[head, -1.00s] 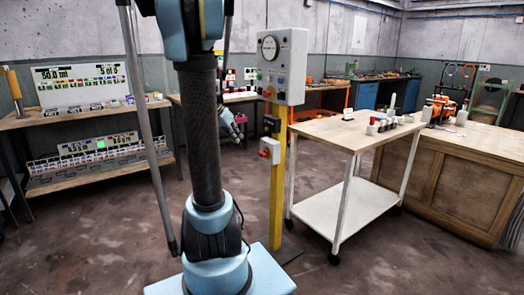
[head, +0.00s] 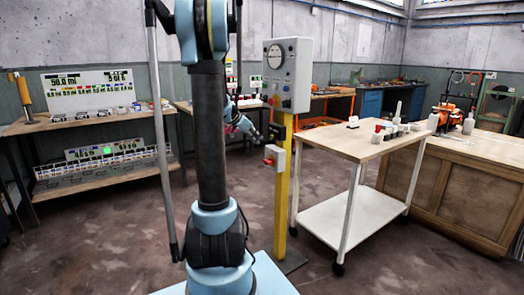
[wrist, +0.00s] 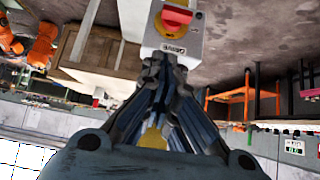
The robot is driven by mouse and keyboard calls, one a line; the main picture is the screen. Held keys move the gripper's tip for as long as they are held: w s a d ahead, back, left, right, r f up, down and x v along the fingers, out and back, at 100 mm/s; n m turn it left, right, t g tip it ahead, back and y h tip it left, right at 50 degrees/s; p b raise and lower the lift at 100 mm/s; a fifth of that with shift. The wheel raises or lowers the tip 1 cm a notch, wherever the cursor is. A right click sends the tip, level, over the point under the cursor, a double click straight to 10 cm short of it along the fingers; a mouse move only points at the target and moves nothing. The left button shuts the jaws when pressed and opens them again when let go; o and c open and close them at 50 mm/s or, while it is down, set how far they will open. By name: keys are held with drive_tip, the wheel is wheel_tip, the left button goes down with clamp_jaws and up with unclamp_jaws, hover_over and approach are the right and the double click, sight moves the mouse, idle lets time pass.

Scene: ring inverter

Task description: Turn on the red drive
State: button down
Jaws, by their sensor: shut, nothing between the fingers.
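The grey drive box (head: 276,153) is mounted low on the yellow post in the head view, with a small red knob (head: 267,161) on its left side. In the wrist view the box (wrist: 170,45) carries a red knob (wrist: 176,17) on a yellow surround and an upside-down "DRIVE" label. My gripper (wrist: 164,62) is shut and empty, its fingertips at the label edge of the box in the picture. I cannot tell whether they touch it. In the head view my gripper (head: 257,134) is small, just left of the post and above the knob.
A white-legged cart (head: 345,142) stands close on the right. Floor in front of the post is clear.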

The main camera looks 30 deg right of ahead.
approach(273, 160)
drive_tip(key=d, duration=0.3)
drive_tip(key=shift+w+d+f, duration=0.1)
drive_tip(key=shift+d+f, duration=0.05)
drive_tip(key=shift+f, duration=0.8)
drive_tip(key=shift+d+f, duration=0.15)
drive_tip(key=shift+f, duration=0.8)
drive_tip(key=shift+a, duration=0.1)
drive_tip(key=shift+s+t, duration=0.25)
drive_tip(key=shift+t, duration=0.15)
